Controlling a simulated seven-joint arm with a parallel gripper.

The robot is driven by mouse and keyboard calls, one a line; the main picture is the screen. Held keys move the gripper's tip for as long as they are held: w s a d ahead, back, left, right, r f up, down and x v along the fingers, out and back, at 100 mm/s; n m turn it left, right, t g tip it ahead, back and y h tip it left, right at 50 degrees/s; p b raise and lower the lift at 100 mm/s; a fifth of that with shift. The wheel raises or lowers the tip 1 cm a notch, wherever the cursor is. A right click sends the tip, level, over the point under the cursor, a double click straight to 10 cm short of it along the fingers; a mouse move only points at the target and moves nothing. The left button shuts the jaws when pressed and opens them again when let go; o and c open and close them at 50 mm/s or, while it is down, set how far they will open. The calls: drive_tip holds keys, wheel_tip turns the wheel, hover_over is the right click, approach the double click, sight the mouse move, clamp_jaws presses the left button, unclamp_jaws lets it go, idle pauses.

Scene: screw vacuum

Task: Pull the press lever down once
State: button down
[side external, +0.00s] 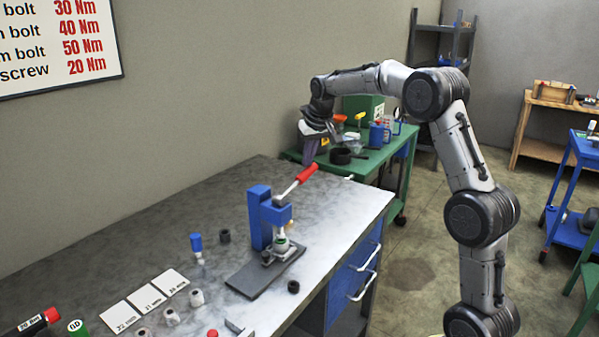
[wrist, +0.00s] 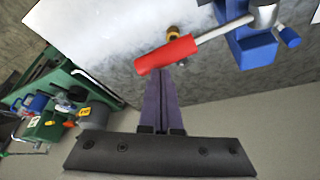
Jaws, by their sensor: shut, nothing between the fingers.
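The blue press (side external: 259,217) stands on a dark base plate (side external: 262,273) on the workbench. Its silver lever (side external: 290,187) slants up to the right and ends in a red handle (side external: 307,173). In the wrist view the red handle (wrist: 168,53) crosses just past my fingertips, with the blue press (wrist: 250,48) at the upper right. My gripper (side external: 309,157) is shut and empty, pointing down just above the handle end. In the wrist view the two fingers of my gripper (wrist: 160,73) lie side by side. I cannot tell whether they touch the handle.
White cards (side external: 146,297), several grey nuts and a blue-capped bottle (side external: 197,246) lie left of the press. A dark ring (side external: 293,287) lies by its base plate. A green cart (side external: 375,157) with tools stands behind the bench end. Bench space behind the press is clear.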

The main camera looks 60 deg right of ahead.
drive_tip(key=shift+r, duration=1.5)
drive_tip(key=s+a+r+n+t, duration=0.1)
drive_tip(key=s+a+r, duration=0.4)
drive_tip(key=a, duration=0.2)
drive_tip(key=s+a+r+n+t, duration=0.1)
drive_tip(key=s+a+r+n, duration=0.1)
drive_tip(key=s+a+r, duration=0.5)
drive_tip(key=s+a+f+n+t+y, duration=0.1)
drive_tip(key=s+a+f, duration=0.3)
drive_tip(key=s+a, duration=0.4)
drive_tip(key=s+a+f+n+g+y, duration=0.1)
drive_tip(key=s+f+n, duration=0.1)
drive_tip(key=s+f, duration=1)
drive_tip(key=shift+s+a, duration=0.25)
drive_tip(key=shift+a, duration=0.15)
